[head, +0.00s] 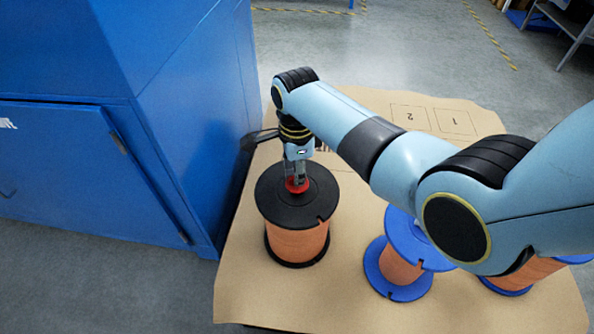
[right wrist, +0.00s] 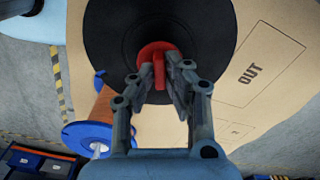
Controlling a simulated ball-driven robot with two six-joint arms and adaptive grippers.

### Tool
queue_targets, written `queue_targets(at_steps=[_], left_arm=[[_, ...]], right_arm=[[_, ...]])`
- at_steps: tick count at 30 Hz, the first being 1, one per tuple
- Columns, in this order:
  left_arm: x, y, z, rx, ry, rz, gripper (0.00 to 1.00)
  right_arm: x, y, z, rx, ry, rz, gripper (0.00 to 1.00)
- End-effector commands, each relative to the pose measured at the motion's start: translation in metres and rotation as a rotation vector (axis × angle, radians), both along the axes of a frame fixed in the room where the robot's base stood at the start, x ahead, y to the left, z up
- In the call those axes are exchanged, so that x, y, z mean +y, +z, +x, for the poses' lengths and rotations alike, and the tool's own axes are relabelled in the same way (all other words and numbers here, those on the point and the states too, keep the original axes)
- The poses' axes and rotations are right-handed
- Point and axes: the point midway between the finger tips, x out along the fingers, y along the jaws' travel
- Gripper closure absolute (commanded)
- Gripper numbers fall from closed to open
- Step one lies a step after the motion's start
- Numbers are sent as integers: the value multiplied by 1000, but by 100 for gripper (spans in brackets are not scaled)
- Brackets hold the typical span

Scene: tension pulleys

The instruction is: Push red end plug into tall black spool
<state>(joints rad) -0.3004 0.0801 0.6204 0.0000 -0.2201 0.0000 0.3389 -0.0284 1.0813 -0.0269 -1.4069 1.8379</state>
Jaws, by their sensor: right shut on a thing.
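The tall black spool (head: 275,205), wound with copper-coloured wire, stands upright on the cardboard-brown sheet. The red end plug (head: 297,185) is at the centre of its black top flange. In the right wrist view the red plug (right wrist: 150,52) has a round flange and a raised grip bar, over the middle of the black flange (right wrist: 205,25). My right gripper (head: 296,180) points down over the spool's centre. In the right wrist view its fingers (right wrist: 160,85) are closed on the plug's bar. How deep the plug sits in the hole is hidden. My left gripper is not in view.
A blue spool (head: 400,270) stands right of the black one, with another blue-flanged spool (head: 510,285) beyond it, partly behind my arm. A large blue cabinet (head: 190,120) rises close on the left. The brown sheet (head: 240,285) has printed boxes, one marked OUT.

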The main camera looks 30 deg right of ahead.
Motion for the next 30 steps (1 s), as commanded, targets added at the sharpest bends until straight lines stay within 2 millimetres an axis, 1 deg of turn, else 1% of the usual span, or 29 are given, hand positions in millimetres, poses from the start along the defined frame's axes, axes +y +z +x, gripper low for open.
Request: queue_targets(at_steps=[2,14,23,30], left_arm=[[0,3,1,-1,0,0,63],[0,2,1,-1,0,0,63],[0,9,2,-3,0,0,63],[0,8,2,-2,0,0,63]], right_arm=[[0,1,0,0,0,0,100],[0,0,0,1,0,0,100],[0,1,0,1,0,0,100],[0,0,0,1,0,0,100]])
